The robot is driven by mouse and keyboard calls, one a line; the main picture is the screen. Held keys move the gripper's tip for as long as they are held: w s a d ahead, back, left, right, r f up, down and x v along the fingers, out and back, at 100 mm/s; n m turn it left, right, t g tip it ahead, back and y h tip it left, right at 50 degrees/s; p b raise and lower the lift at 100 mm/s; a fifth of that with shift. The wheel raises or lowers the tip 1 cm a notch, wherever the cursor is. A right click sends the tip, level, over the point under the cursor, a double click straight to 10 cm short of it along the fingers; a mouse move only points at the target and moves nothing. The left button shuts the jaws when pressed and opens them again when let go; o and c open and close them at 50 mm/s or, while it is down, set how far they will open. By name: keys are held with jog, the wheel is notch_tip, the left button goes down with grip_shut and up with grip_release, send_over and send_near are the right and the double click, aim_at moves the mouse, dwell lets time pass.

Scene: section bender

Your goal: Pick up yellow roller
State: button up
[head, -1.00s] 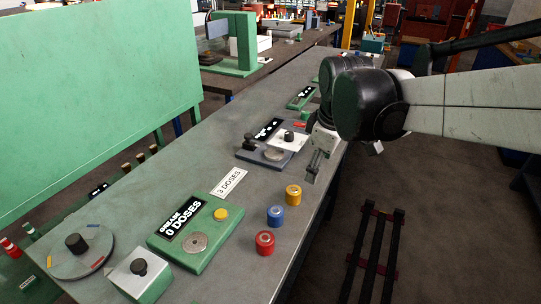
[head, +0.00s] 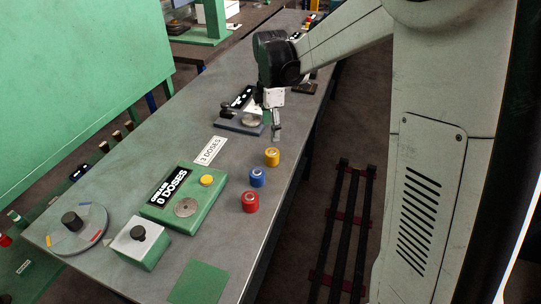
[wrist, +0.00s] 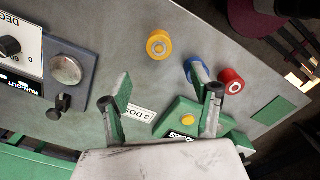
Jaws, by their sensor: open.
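The yellow roller (head: 272,157) stands upright on the grey table near its right edge, behind the blue roller (head: 257,177) and the red roller (head: 250,202). In the wrist view the yellow roller (wrist: 159,44) is ahead of the fingers, above the gap between them. My gripper (head: 276,132) is above the table, just behind the yellow roller. The wrist view shows my gripper (wrist: 163,95) open and empty, its two fingers wide apart. In that view one finger partly covers the blue roller (wrist: 196,68), and the red roller (wrist: 231,80) is beside it.
The green grease box (head: 184,198), a "3 DOSES" label (head: 211,150), a dial disc (head: 77,229) and a knob box (head: 141,245) lie to the left. A grey device (head: 240,121) sits beside my gripper. A green square (head: 199,283) lies at the near end.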

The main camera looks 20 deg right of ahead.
aim_at(273, 152)
notch_tip(273, 152, down, 6)
jog(key=shift+f, duration=0.1)
jog(key=shift+d+f, duration=0.2)
jog(key=shift+f, duration=1.15)
jog(key=shift+d+f, duration=0.15)
jog(key=shift+f, duration=1.2)
grip_shut()
jog(key=shift+r, duration=0.1)
